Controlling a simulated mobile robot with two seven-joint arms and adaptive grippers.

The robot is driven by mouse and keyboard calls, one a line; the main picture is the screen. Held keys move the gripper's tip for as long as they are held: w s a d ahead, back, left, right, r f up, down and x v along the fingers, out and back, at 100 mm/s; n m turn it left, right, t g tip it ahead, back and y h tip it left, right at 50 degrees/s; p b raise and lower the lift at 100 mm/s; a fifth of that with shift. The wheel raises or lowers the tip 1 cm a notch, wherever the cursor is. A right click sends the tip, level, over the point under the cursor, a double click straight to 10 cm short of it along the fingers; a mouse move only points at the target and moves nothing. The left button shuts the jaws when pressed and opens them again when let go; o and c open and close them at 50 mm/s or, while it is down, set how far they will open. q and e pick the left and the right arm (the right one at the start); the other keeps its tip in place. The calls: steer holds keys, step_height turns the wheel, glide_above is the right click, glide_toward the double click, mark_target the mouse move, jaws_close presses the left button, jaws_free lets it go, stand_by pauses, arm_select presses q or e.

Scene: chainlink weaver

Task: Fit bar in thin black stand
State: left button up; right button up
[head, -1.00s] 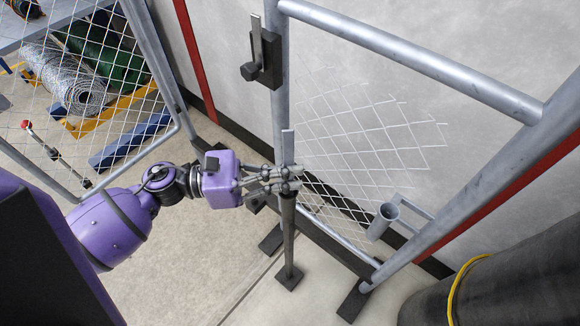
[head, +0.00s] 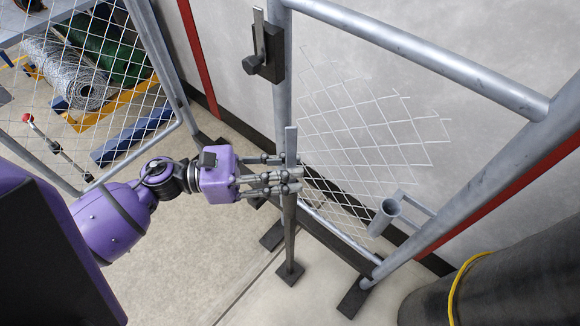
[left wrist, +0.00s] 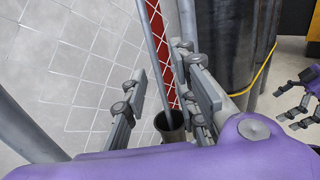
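The grey flat bar (head: 291,142) stands upright at my left gripper (head: 290,180), its top above the fingers. Below it, the thin black stand (head: 289,235) rises from a square foot on the floor. My right gripper (left wrist: 297,100) shows at the right edge of the left wrist view, fingers apart and empty.
A grey tubular frame with torn wire mesh (head: 375,125) stands behind. It carries a latch (head: 262,60) and a small tube holder (head: 383,215). A dark barrel (head: 500,290) stands lower right. Mesh rolls (head: 70,80) lie at the left. Floor left of the stand is clear.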

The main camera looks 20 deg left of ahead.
arm_select(q)
steer(key=v, duration=1.1)
steer(key=shift+a, duration=0.1)
